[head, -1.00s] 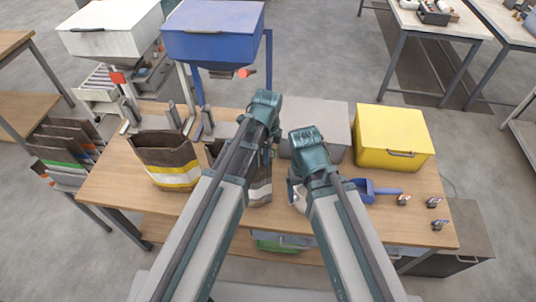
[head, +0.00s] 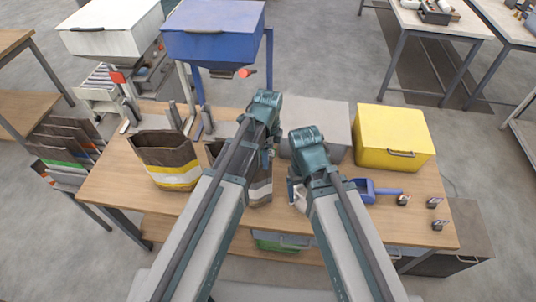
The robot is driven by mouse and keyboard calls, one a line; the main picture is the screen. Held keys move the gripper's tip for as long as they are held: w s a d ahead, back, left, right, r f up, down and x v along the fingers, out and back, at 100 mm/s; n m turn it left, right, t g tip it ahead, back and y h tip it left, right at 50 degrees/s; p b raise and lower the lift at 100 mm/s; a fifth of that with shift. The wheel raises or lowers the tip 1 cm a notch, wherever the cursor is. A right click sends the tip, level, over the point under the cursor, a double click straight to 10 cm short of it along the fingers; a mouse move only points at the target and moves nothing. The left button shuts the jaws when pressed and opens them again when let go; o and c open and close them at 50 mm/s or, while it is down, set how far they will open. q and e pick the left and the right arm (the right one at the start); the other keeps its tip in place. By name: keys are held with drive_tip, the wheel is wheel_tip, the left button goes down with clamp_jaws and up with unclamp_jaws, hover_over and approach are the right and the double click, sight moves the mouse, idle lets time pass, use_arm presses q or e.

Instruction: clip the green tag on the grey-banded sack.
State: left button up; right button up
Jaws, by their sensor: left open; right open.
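The grey-banded sack (head: 261,192) is dark brown with a pale grey band and stands on the wooden table, largely hidden behind my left arm. My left gripper (head: 268,158) is over the sack's right side, pointing down; its fingertips are mostly hidden. My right gripper (head: 295,190) is just right of the sack, low over the table, beside a small whitish thing (head: 300,201) that its arm partly covers. I cannot tell whether they touch. Several small dark clips lie at the table's right end, one (head: 403,200) near the scoop; I cannot make out a green one.
A yellow-banded sack (head: 172,174) stands open at left. A grey bin (head: 318,118) and a yellow bin (head: 392,138) stand at the back, with a blue scoop (head: 365,188) in front. White (head: 105,42) and blue (head: 212,45) hoppers rise behind. Banded sacks hang left of the table.

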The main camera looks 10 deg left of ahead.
use_arm(q)
wheel_tip(320, 180, up, 14)
drive_tip(key=p, duration=1.3)
drive_tip(key=shift+f, duration=0.1)
drive_tip(key=shift+f, duration=0.1)
drive_tip(key=s+a+n, duration=0.7)
drive_tip(key=a+n, duration=0.4)
drive_tip(key=n, duration=0.8)
drive_tip(key=s+d+f+m+b, duration=0.1)
drive_tip(key=s+d+f+b, duration=0.1)
drive_tip(key=f+b, duration=0.5)
drive_tip(key=s+d+f+m+b, duration=0.1)
drive_tip(key=s+d+f+b, duration=0.1)
drive_tip(key=d+f+b, duration=0.3)
drive_tip(key=s+d+f+m+y+b, duration=0.1)
drive_tip(key=d+f+b, duration=0.3)
drive_tip(key=f+b, duration=0.6)
drive_tip(key=shift+s+f, duration=0.35)
drive_tip(key=shift+s, duration=0.15)
